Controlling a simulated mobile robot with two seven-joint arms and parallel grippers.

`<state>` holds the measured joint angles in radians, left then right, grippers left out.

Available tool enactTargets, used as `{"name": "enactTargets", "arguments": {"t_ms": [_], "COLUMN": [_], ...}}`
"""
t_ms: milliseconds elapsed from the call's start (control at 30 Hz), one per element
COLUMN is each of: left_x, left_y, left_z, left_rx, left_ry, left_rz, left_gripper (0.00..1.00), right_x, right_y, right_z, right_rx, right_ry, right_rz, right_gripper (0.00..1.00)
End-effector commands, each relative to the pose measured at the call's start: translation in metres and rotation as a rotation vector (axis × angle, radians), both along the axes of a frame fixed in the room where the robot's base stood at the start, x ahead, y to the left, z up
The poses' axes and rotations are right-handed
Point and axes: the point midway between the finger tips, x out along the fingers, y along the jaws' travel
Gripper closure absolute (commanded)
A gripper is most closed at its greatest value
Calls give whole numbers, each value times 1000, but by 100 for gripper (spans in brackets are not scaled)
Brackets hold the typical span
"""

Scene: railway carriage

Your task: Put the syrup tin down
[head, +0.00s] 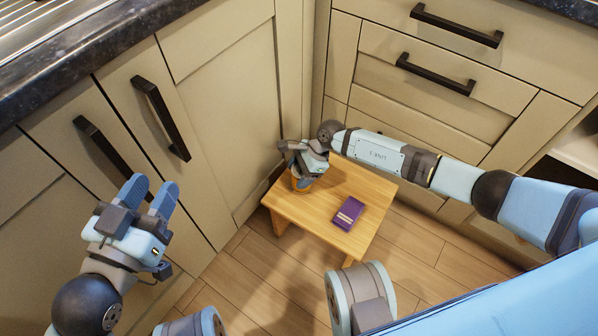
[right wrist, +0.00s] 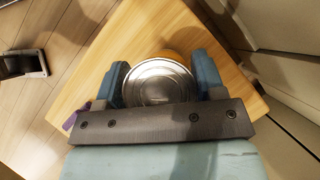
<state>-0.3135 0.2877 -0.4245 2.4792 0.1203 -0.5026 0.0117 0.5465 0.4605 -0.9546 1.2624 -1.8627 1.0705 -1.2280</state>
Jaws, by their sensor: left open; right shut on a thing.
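The syrup tin (head: 302,184) is at the back left corner of a small wooden stool (head: 373,190), mostly covered by my right gripper (head: 305,168) in the head view. In the right wrist view the tin's round silver lid (right wrist: 158,82) sits between the two blue fingers, with a strip of its orange side showing. My right gripper is shut on the tin, which looks upright. I cannot tell whether its base touches the stool top. My left gripper (head: 150,196) is open and empty, in front of the left cabinet doors, away from the stool.
A purple packet (head: 348,214) lies flat on the stool, nearer its front edge. Cabinet doors (head: 225,110) stand close behind and left of the stool, and drawers (head: 440,75) behind and right. The stool's front left and right side are bare.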

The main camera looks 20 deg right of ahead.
Motion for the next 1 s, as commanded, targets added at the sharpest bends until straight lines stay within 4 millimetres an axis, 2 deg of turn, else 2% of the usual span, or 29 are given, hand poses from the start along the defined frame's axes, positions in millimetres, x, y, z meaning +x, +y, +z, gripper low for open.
{"name": "enactTargets", "arguments": {"t_ms": [500,900,933,1000], "left_x": [2,2,2,2], "left_y": [1,1,1,1], "left_z": [2,-3,-2,-2], "left_rx": [12,13,13,13], "left_ry": [-28,-27,-27,-27], "left_rz": [1,1,1,1], "left_gripper": [57,57,57,57], "right_x": [1,1,1,0], "right_y": [0,0,0,0], "right_z": [-3,-9,-8,-8], "right_rx": [1,1,1,1], "right_ry": [-1,-1,-1,-1], "right_rz": [0,0,0,0], "right_gripper": [75,75,30,14]}}
